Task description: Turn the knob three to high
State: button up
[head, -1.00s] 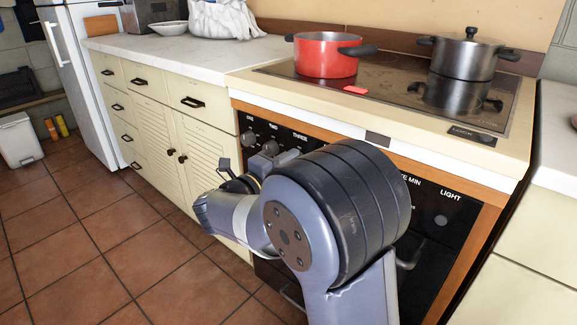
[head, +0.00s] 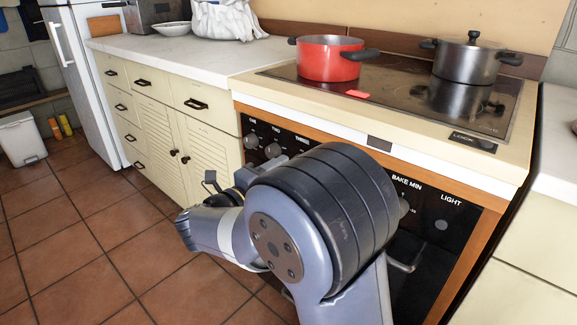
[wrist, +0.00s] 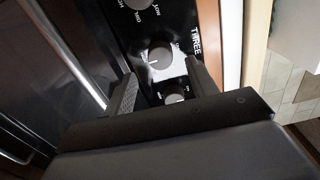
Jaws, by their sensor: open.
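Knob three (wrist: 160,55) is a round silver-grey knob with a white pointer line on the black oven panel, beside the printed word THREE in the wrist view. My gripper (wrist: 161,72) is open, its two dark fingers apart, one on each side of the space in front of this knob. I cannot tell whether either finger touches it. Another knob (wrist: 175,98) shows lower between the fingers, partly hidden by the gripper body. In the head view the THREE label (head: 308,138) shows, but my arm hides its knob and the fingers.
Knob one (head: 251,141) and knob two (head: 273,150) sit to the left on the panel. A red pot (head: 329,60) and a steel pot (head: 466,60) stand on the cooktop (head: 395,98). Cream cabinets (head: 180,125) adjoin on the left.

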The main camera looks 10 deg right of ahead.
jog(key=p+v, duration=0.1)
jog(key=v, duration=0.5)
jog(key=shift+s, duration=0.1)
jog(key=b+x, duration=0.2)
jog(key=x, duration=0.8)
jog(key=shift+w+d, duration=0.25)
jog(key=shift+a, duration=0.1)
